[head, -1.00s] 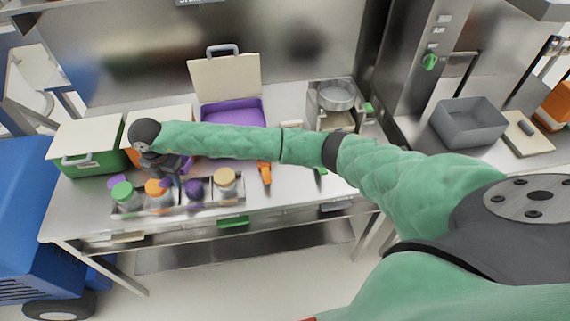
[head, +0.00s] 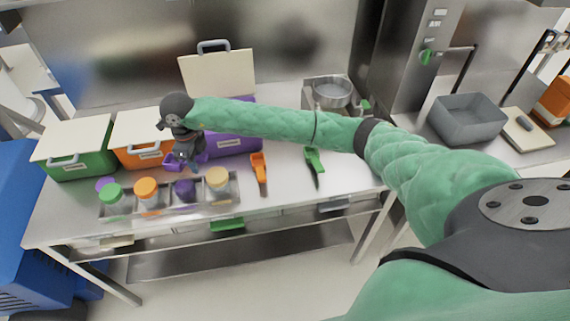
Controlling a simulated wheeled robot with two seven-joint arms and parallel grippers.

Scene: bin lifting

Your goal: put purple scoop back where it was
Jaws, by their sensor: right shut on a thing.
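My right gripper (head: 186,158) points down in front of the orange bin and the purple bin, just behind the jar rack. It is shut on the purple scoop (head: 201,159), whose purple parts show on both sides of the fingers. The fingers hide part of the scoop, and I cannot tell whether it touches the table. An orange scoop (head: 259,168) and a green scoop (head: 315,162) lie apart on the table to the right. My left gripper is out of view.
The purple bin (head: 236,145) has its lid up; the green bin (head: 85,166) and orange bin (head: 130,159) are closed. A metal rack (head: 212,208) holds several jars near the front edge. A purple lid (head: 105,184) lies by the green-lidded jar. A pot (head: 333,92) stands behind right.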

